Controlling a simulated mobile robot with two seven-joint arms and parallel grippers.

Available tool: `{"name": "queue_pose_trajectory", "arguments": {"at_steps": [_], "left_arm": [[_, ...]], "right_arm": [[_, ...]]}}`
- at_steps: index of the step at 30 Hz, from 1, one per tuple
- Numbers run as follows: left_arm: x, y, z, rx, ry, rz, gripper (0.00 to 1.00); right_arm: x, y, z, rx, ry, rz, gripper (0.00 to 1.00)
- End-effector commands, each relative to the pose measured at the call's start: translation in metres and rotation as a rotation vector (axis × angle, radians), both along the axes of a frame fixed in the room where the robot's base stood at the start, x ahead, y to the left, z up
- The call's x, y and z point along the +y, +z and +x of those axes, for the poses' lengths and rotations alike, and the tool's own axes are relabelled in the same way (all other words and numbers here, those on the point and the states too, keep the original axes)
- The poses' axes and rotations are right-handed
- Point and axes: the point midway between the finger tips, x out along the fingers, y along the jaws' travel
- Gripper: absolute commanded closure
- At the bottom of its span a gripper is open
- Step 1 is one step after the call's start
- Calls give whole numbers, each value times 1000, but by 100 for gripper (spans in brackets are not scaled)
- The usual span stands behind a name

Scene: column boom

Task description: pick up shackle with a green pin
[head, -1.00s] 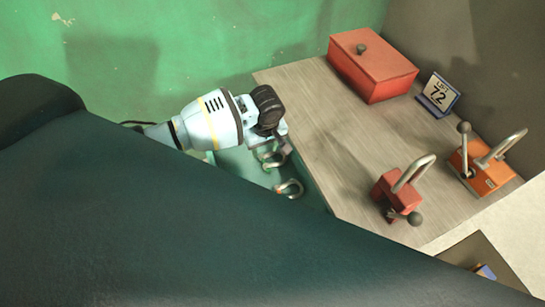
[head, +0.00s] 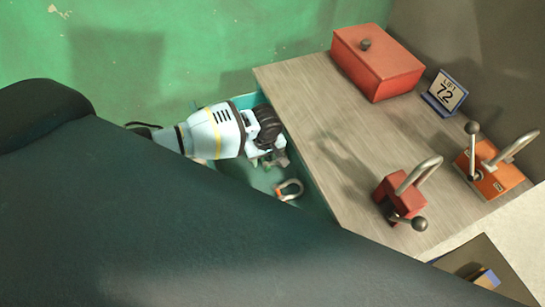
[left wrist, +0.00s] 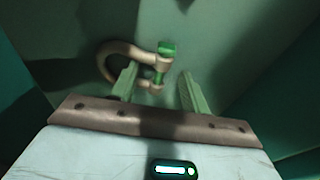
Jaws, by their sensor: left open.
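The shackle with a green pin (left wrist: 115,52) lies on the floor of a teal bin in the left wrist view. Its grey bow curves to the left and its green pin (left wrist: 167,48) stands at the right end of the bow. My left gripper (left wrist: 158,85) is open, and its two fingers point at the shackle. The left finger overlaps the bow in the picture, and the pin shows between the fingers. I cannot tell whether they touch. In the head view my left gripper (head: 270,158) reaches into the bin and hides this shackle. My right gripper is not in view.
Another shackle with an orange pin (head: 290,190) lies in the teal bin (head: 318,195). Beside the bin is a wooden top with a red box (head: 375,65), a "LIFT 72" sign (head: 444,93), a red lever block (head: 397,200) and an orange lever block (head: 492,172).

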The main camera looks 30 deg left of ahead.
Motion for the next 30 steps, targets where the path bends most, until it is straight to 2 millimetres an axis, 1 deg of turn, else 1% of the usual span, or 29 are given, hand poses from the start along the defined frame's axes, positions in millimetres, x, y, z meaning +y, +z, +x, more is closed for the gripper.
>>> {"name": "queue_pose_trajectory", "arguments": {"at_steps": [4,5,12,15,25,30], "left_arm": [[0,2,1,-2,0,-1,54],[0,2,1,-2,0,-1,57],[0,2,1,-2,0,-1,88],[0,2,0,-2,0,-1,100],[-1,3,1,-3,-1,-1,100],[-6,10,-2,-6,-3,-2,100]], "right_arm": [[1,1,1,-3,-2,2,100],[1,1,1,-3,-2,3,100],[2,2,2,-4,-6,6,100],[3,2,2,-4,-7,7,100],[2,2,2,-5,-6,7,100],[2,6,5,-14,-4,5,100]]}}
